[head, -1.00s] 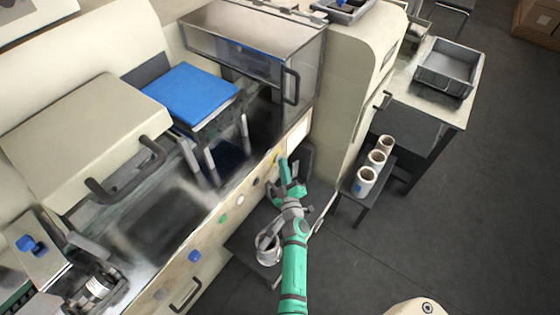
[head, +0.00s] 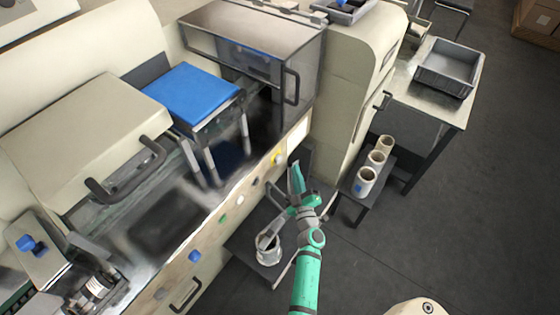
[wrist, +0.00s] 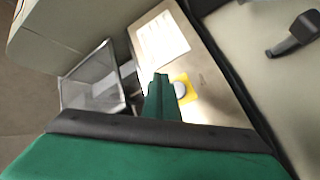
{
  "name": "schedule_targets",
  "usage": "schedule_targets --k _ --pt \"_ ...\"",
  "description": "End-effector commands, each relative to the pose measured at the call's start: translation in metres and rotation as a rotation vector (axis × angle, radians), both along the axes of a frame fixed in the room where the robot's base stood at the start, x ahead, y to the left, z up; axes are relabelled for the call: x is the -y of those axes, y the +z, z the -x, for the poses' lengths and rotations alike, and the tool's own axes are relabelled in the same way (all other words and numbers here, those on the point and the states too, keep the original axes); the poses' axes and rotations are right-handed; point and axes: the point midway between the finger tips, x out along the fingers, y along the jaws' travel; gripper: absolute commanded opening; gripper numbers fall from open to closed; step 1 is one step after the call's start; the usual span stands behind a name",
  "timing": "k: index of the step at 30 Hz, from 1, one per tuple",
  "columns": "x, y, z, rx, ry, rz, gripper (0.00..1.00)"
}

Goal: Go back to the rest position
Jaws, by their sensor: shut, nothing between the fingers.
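My gripper (head: 296,176) is at the end of my green arm, in front of the machine's lower panel in the head view. In the wrist view my gripper (wrist: 162,88) shows its green fingers together, with nothing held. Its fingers point toward the panel, over a yellow-backed button (wrist: 183,88). That yellow button (head: 278,157) also shows in the head view, a little left of the fingers and apart from them.
The flow wrapper's front (head: 195,255) runs along the left with several buttons and handles. A low shelf with a white roll (head: 268,250) stands below my arm. More rolls (head: 366,182) sit on a stand at right. A grey crate (head: 447,68) rests on a table. Floor at right is clear.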

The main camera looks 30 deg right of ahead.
Motion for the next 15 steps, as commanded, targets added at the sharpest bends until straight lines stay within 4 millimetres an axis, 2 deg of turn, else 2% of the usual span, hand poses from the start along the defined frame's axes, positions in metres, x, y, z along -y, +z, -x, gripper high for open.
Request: schedule_targets --k 11,15 --pt "-0.002 -0.001 0.001 0.000 0.001 -0.002 0.00" --pt "-0.024 -0.007 0.014 0.002 0.017 -0.025 0.00"
